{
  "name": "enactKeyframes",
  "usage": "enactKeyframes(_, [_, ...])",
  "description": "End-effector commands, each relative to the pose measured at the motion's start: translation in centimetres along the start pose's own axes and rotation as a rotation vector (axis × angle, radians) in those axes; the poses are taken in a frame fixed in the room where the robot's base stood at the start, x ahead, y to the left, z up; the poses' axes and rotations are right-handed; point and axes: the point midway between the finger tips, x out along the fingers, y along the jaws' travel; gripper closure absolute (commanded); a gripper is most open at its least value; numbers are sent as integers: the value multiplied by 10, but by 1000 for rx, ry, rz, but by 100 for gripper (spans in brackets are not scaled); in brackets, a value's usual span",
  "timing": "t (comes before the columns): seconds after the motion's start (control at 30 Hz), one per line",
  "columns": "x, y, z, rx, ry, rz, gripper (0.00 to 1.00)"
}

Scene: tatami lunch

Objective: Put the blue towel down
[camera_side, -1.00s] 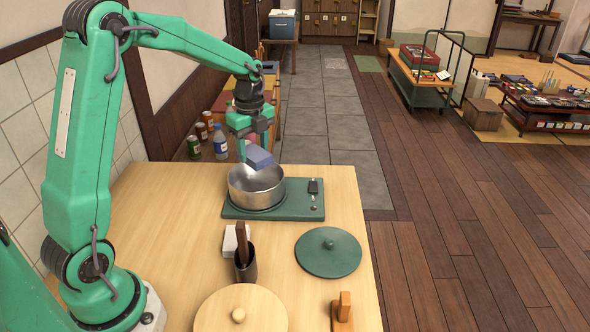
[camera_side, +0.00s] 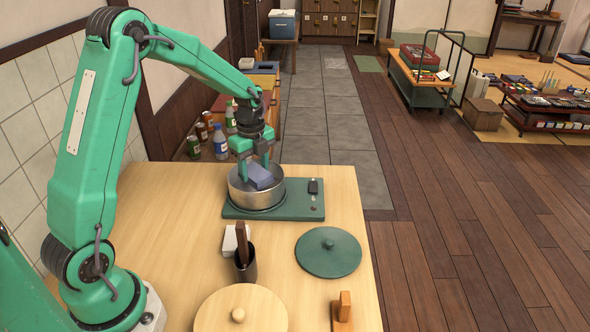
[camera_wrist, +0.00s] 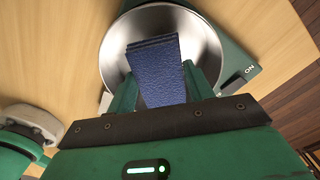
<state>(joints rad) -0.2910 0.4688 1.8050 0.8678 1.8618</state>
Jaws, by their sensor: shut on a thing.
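The blue towel (camera_side: 260,176) is a small folded block held between the fingers of my gripper (camera_side: 255,163). In the side view it sits tilted within the mouth of a steel pot (camera_side: 242,196). The wrist view shows the towel (camera_wrist: 158,70) between both fingers of my gripper (camera_wrist: 155,92), with the pot (camera_wrist: 205,42) around and beneath it. The pot stands on a green burner plate (camera_side: 295,207). I cannot tell whether the towel touches the pot's floor; its lower part is hidden by the pot wall.
Several bottles and cans (camera_side: 220,142) stand behind the pot. The table's left part (camera_side: 165,220) is clear.

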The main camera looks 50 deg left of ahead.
Motion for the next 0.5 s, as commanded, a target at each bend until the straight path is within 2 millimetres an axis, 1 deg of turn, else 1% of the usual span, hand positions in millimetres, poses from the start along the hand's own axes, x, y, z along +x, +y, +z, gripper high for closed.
enactKeyframes(0.13, [8,1,0,0,1,2,70])
enactKeyframes(0.4, [34,0,0,0,0,1,70])
enactKeyframes(0.5, [37,0,0,0,0,0,70])
